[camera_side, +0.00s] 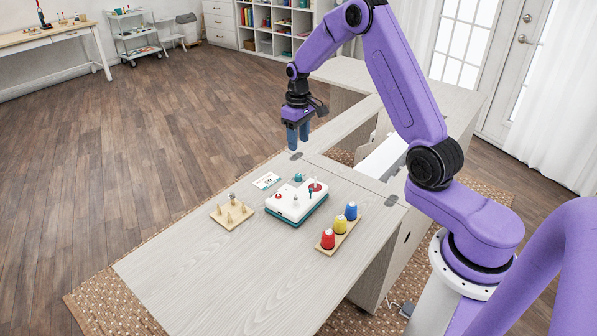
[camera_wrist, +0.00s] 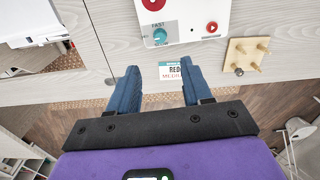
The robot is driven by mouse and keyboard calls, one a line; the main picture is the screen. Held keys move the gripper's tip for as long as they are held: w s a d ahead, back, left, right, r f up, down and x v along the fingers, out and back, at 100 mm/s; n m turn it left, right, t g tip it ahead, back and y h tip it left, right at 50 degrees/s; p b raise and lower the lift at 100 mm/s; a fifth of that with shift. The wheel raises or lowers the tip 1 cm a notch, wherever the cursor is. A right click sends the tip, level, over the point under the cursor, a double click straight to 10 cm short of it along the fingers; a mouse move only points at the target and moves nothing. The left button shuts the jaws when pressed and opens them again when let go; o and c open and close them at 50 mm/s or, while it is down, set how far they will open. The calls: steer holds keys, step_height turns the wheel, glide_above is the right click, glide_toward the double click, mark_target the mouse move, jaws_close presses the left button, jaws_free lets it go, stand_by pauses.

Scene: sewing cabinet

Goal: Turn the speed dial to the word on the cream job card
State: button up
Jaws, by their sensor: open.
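A white machine (camera_side: 297,204) with a teal base sits on the cabinet top. Its teal speed dial (camera_side: 299,177) is at the far edge; in the wrist view the dial (camera_wrist: 160,37) has the word FAST printed above it. Its pointer is too small to read. The job card (camera_side: 267,180) lies flat left of the machine. In the wrist view the card (camera_wrist: 175,72) looks whitish with a teal header, a dark line starting "RED" and a red line seemingly starting "MED"; my right finger hides part of it. My gripper (camera_side: 298,144) is open and empty, raised above and beyond the dial.
A wooden peg board (camera_side: 247,218) lies left of the machine. A wooden stand (camera_side: 342,235) with red, yellow and blue cones is at its right. The machine top carries a red button (camera_wrist: 212,27) and a red round part (camera_wrist: 153,3). The near cabinet top is clear.

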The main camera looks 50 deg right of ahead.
mark_target(298, 175)
step_height(298, 175, down, 12)
steer(key=shift+f, duration=0.2)
stand_by(0.4)
jaws_close()
